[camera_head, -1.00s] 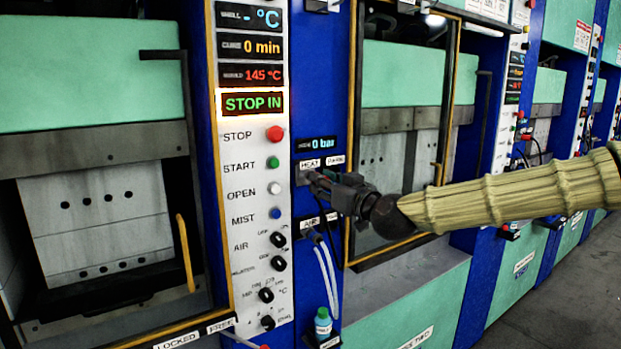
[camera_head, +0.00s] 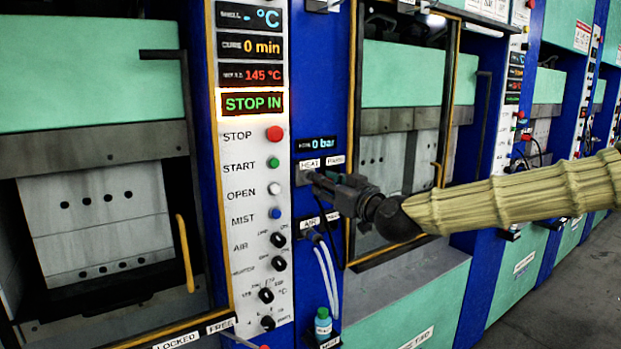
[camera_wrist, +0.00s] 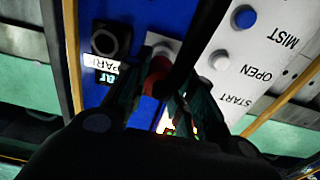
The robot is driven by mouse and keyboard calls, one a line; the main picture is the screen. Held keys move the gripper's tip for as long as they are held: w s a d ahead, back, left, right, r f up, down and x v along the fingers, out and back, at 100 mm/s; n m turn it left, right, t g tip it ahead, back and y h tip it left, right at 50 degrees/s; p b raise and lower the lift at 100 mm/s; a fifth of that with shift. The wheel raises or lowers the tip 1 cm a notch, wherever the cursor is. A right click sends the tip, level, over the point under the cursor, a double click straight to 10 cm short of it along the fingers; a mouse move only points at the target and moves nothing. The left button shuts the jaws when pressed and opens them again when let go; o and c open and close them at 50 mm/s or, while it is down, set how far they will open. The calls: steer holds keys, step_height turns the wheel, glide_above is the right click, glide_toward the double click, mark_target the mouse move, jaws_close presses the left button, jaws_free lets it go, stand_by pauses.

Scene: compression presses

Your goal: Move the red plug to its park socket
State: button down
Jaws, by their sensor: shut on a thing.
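The red plug (camera_wrist: 158,76) shows in the wrist view between the fingers of my gripper (camera_wrist: 160,92), which is shut on it. A dark cable crosses close by. Behind the plug is the pale plate of the HEAT socket (camera_wrist: 163,43); I cannot tell whether the plug is still seated in it. The PARK socket (camera_wrist: 110,40), dark and round with nothing in it, is just left of the plug in this view. In the head view my gripper (camera_head: 316,179) is at the blue column below the HEAT and PARK labels (camera_head: 322,162); the plug is hidden there.
The button panel (camera_head: 252,205) stands left of my gripper. Below are the AIR connector with pale hoses (camera_head: 328,275), a hanging dark cable and a small green bottle (camera_head: 323,323). A yellow-framed press opening (camera_head: 395,160) lies behind my arm.

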steer(key=shift+b+v, duration=0.35)
steer(key=shift+v, duration=1.5)
steer(key=shift+r, duration=0.1)
steer(key=w+d+m+p, duration=0.1)
steer(key=w+d+m, duration=0.2)
steer(key=d+m, duration=0.4)
steer(key=shift+w+d+m, duration=0.15)
steer(key=shift+d+m, duration=0.1)
steer(key=shift+m, duration=2.25)
steer(key=shift+b+x, duration=0.95)
steer(key=shift+x, duration=1.95)
